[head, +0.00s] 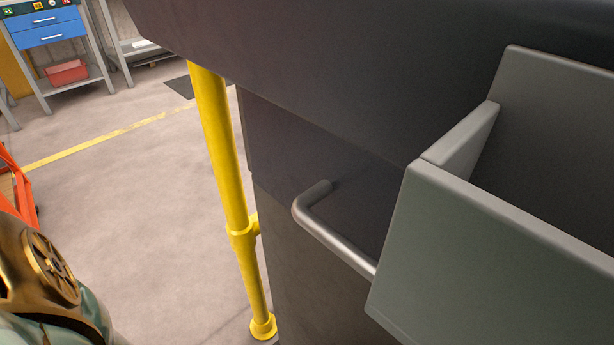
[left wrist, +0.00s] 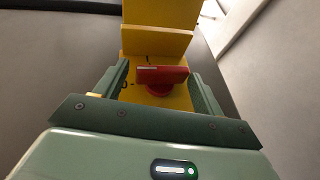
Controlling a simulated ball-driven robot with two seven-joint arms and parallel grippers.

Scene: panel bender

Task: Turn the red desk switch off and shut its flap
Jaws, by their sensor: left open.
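The red desk switch (left wrist: 162,76) shows in the left wrist view, its bar lying roughly across the picture on a yellow housing (left wrist: 180,102). A yellow plate (left wrist: 157,41) stands out beyond the switch, with another yellow surface (left wrist: 160,12) above it; it looks like the flap, open, since the switch is uncovered. My left gripper (left wrist: 161,82) is open, with one finger on each side of the switch. I cannot tell whether the fingers touch it. The switch, flap and both grippers are out of the head view.
In the head view, a dark machine body with a metal handle (head: 335,243) and a grey tray-like bracket (head: 480,265) fills the right. A yellow post (head: 221,150) stands beside it. The floor (head: 130,210) at left is open, with a blue-drawer bench (head: 48,36) far back.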

